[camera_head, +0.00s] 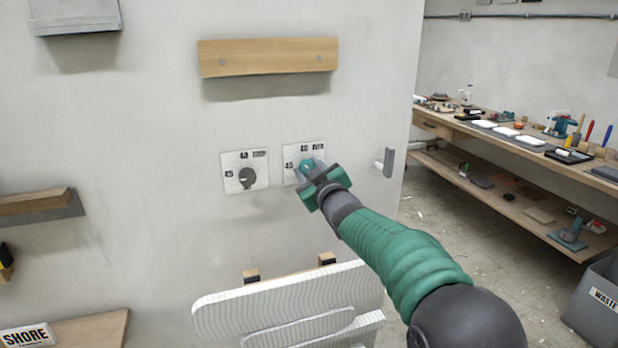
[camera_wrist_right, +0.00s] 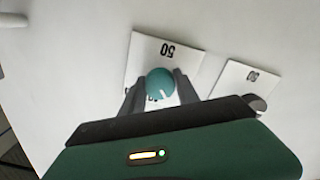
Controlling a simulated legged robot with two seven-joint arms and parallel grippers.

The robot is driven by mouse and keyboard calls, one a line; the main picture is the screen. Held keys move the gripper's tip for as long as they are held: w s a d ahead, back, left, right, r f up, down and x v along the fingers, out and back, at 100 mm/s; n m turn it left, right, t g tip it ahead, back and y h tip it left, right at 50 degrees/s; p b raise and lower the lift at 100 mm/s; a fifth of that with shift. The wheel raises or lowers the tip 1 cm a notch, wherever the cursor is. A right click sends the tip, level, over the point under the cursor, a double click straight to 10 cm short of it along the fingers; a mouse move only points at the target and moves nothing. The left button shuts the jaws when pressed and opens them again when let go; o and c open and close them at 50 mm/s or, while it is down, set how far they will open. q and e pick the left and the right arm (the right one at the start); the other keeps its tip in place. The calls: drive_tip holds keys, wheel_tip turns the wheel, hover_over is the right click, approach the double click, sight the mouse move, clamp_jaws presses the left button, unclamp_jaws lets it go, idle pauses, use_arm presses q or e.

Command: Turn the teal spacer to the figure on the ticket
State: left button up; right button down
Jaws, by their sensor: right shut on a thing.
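The teal spacer (camera_head: 306,165) is a round teal knob on the right-hand of two white wall plates (camera_head: 289,152). My right gripper (camera_head: 312,172) is at this plate, shut on the spacer. In the right wrist view the spacer (camera_wrist_right: 160,80) sits between the two grey fingers, with a pale mark on its lower side. That plate (camera_wrist_right: 142,50) shows the figure 50, upside down there. In the head view, figures beside the spacer look like 45 and 40, with a dark label too small to read. I cannot make out a ticket for certain. My left gripper is not in view.
A second white plate with a dark grey knob (camera_head: 247,178) is just left. A grey lever handle (camera_head: 388,163) is to the right. A wooden rail (camera_head: 268,58) is above. A workbench (camera_head: 490,125) is beyond the wall's edge.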

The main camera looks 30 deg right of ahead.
drive_tip(key=n+b, duration=0.3)
drive_tip(key=n, duration=0.3)
drive_tip(key=shift+a+b, duration=0.15)
drive_tip(key=shift+b, duration=0.15)
drive_tip(key=n+b, duration=0.1)
drive_tip(key=n, duration=0.2)
drive_tip(key=shift+s+r, duration=0.1)
drive_tip(key=shift+r+n, duration=0.1)
drive_tip(key=shift+n, duration=0.3)
drive_tip(key=shift+r, duration=0.1)
